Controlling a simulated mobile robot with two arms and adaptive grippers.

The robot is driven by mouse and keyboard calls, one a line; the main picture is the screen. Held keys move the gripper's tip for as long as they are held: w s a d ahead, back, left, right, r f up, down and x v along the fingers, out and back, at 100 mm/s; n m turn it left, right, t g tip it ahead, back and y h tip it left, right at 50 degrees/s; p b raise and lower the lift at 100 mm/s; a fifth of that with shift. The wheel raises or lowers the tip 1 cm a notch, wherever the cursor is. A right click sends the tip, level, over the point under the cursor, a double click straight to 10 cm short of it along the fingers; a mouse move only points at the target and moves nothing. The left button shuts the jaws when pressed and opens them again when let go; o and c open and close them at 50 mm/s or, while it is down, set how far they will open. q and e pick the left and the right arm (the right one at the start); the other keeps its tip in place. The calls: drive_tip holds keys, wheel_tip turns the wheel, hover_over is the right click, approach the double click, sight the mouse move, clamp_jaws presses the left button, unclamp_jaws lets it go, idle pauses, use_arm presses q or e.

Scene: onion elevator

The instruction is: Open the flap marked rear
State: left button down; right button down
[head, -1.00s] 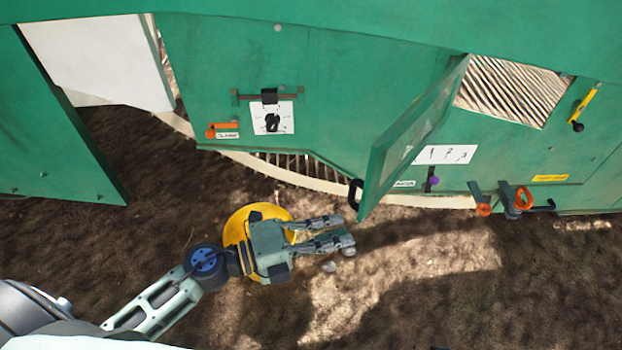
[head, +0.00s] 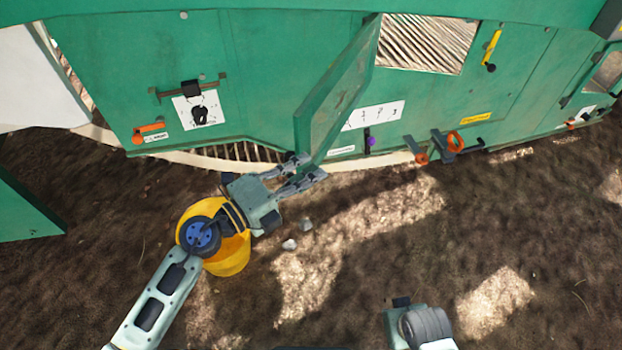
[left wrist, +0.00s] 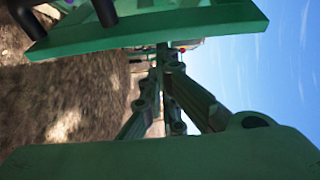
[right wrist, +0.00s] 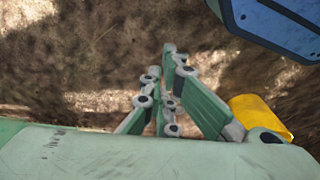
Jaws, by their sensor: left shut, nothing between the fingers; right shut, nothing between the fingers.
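A green flap (head: 335,95) on the green machine stands swung outward in the head view, beside a slatted opening. I cannot read the word "rear" on any label, so I cannot tell whether this is the marked flap. My left gripper (head: 312,168) is shut and empty at the flap's lower edge; whether it touches cannot be told. In the left wrist view, the green panel (left wrist: 160,28) lies just beyond the shut left fingers (left wrist: 162,65). My right gripper (right wrist: 162,62) is shut and empty over bare soil in the right wrist view.
The green wall carries a black latch (head: 191,88), an orange handle (head: 150,133), a yellow handle (head: 493,46) and orange-ringed brackets (head: 453,142). Another green panel (head: 28,210) juts out at left. Soil at right is open.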

use_arm(q)
drive_tip(key=shift+w+a, duration=0.2)
drive_tip(key=shift+a, duration=0.15)
use_arm(e)
drive_tip(key=shift+w+r, duration=0.15)
drive_tip(key=shift+r, duration=0.4)
